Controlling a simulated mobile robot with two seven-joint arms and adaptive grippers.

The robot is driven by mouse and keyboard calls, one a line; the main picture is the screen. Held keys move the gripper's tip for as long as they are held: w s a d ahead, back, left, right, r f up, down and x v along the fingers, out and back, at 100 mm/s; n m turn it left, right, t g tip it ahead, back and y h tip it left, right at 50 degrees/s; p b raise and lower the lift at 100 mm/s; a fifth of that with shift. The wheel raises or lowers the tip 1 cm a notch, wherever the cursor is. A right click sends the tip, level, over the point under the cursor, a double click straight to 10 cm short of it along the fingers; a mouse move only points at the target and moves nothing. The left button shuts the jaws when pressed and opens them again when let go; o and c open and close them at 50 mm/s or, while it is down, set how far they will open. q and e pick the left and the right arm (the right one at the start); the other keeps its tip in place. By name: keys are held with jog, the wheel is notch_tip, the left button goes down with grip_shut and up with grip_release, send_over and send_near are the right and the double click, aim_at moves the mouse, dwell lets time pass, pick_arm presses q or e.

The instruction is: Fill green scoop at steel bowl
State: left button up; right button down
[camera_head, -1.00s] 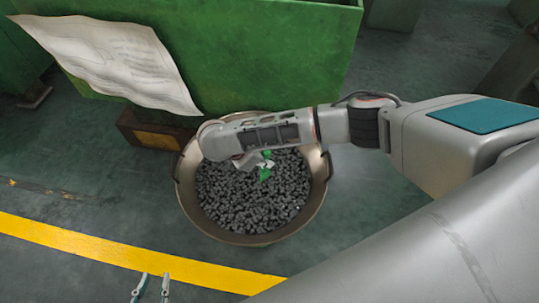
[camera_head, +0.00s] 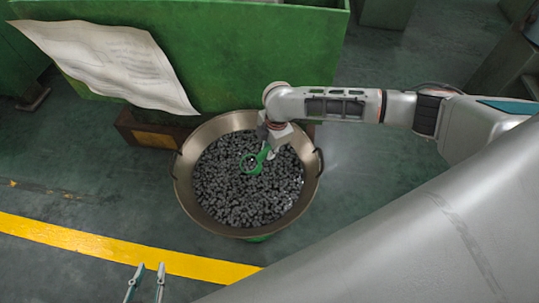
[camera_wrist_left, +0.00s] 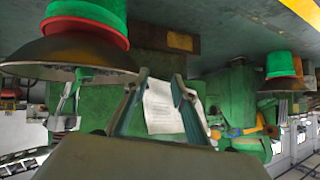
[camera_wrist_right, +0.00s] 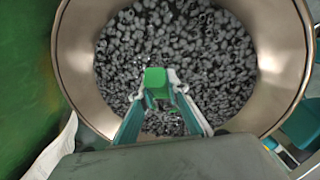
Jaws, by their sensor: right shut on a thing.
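The steel bowl (camera_head: 184,196) is wide, has two side handles, and is filled with small dark grey metal parts. My right gripper (camera_wrist_right: 158,88) is over the bowl, shut on the green scoop (camera_wrist_right: 155,78). In the head view the scoop (camera_head: 252,160) shows as a green ring-like shape against the parts. I cannot tell whether it touches them or holds any. My left gripper (camera_head: 149,266) is open and empty at the bottom of the head view, well away from the bowl. Its two fingers (camera_wrist_left: 158,82) stand apart in the left wrist view.
A large green machine (camera_head: 240,50) stands behind the bowl, with a paper sheet (camera_head: 110,65) at its left. A brown block (camera_head: 150,133) is at its base. A yellow line (camera_head: 120,250) crosses the floor. The floor left of the bowl is clear.

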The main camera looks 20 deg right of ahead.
jog(key=shift+w+d+r+p, duration=0.15)
jog(key=shift+r+p, duration=0.15)
jog(key=shift+r, duration=0.55)
jog(key=shift+y, duration=0.5)
jog(key=p+v, duration=0.2)
jog(key=v, duration=0.1)
jog(key=p+v, duration=0.1)
jog(key=v, duration=0.1)
jog(key=shift+w+r, duration=0.2)
jog(key=shift+w, duration=0.05)
jog(key=shift+d+r+p, duration=0.1)
jog(key=shift+r+p, duration=0.55)
jog(key=shift+r, duration=0.25)
jog(key=shift+s+d+r+p, duration=0.1)
jog(key=shift+r+p, duration=0.15)
jog(key=shift+p, duration=0.05)
pick_arm(q)
jog(key=shift+s+d+r, duration=0.1)
jog(key=shift+s+r, duration=0.7)
jog(key=shift+s, duration=0.1)
jog(key=shift+w, duration=0.1)
jog(key=shift+w+r, duration=0.25)
jog(key=shift+w, duration=0.05)
